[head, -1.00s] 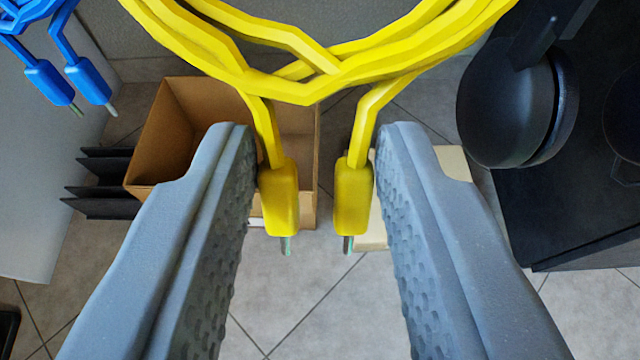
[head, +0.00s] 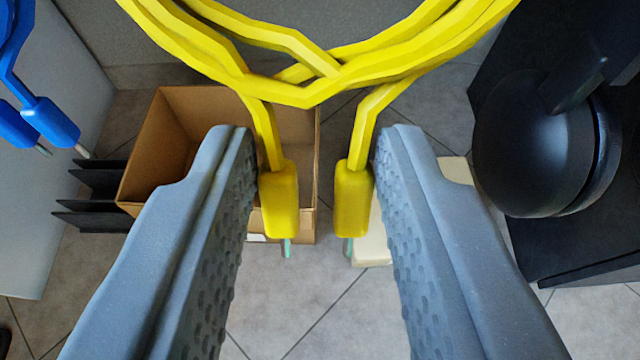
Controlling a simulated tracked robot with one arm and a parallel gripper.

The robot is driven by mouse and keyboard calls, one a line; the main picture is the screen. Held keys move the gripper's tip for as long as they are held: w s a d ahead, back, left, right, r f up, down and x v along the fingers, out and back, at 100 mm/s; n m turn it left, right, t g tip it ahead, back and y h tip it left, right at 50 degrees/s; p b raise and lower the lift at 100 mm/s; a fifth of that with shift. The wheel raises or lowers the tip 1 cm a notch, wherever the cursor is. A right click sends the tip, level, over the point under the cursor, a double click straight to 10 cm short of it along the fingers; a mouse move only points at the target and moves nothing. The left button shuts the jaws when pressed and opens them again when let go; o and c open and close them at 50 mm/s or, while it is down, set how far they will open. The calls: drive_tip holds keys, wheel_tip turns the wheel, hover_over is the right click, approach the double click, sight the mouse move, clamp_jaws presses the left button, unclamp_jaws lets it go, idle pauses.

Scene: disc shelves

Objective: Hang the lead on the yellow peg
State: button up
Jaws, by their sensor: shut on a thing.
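The yellow lead (head: 300,95) is a coil with two hanging plug ends. One yellow plug (head: 279,200) is beside the left jaw, and the other yellow plug (head: 353,200) is beside the right jaw. My gripper (head: 315,140) is shut on the lead, with its grey dimpled jaws on either side of the plugs. The top of the coil is cut off by the frame's upper edge. No yellow peg shows in this view.
A blue lead (head: 48,122) hangs at the upper left by a pale panel (head: 60,230). An open cardboard box (head: 160,150) stands on the tiled floor below. A black round padded object (head: 530,150) is at the right by dark furniture. A cream block (head: 372,240) lies behind the right jaw.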

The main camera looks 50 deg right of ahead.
idle(0.4)
drive_tip(key=o, duration=1.2)
drive_tip(key=p+v, duration=0.3)
drive_tip(key=v, duration=1.1)
